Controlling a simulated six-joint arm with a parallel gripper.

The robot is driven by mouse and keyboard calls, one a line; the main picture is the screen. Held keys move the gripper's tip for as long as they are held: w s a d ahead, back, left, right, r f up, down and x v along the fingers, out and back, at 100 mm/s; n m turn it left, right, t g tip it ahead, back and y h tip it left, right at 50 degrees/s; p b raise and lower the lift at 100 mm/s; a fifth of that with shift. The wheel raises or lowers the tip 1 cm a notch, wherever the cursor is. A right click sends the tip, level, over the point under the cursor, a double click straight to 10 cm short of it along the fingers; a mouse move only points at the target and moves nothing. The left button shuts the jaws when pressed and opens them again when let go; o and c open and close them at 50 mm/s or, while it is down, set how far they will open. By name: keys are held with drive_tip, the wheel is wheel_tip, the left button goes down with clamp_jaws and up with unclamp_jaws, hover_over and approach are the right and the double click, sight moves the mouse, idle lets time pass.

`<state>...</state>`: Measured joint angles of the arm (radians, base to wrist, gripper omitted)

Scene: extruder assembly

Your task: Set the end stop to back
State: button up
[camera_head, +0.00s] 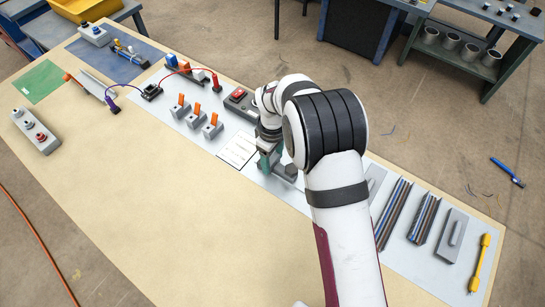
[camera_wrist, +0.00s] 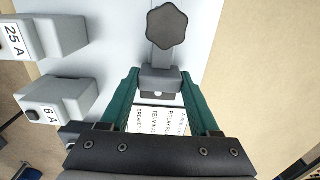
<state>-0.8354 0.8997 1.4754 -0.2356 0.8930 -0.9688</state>
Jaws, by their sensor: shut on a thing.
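In the wrist view the two green fingers of my gripper (camera_wrist: 159,80) stand on either side of a small grey block, which I take to be the end stop (camera_wrist: 158,78), and are shut on it. A grey strip runs from the block to a black star-shaped knob (camera_wrist: 166,26) beyond it. In the head view my gripper (camera_head: 268,162) is down at the grey mat, largely hidden by my arm. The end stop cannot be made out clearly there. Which position it is in cannot be told.
Grey boxes marked 25 A (camera_wrist: 40,38) and 6 A (camera_wrist: 58,102) lie left in the wrist view. A printed card (camera_head: 238,149) lies beside my gripper. A red-switch box (camera_head: 240,99) and orange-lever blocks (camera_head: 200,118) stand left. The table's front left is clear.

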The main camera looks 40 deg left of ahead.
clamp_jaws()
drive_tip(key=d, duration=1.1)
drive_tip(key=shift+d, duration=0.1)
drive_tip(key=o, duration=1.1)
unclamp_jaws()
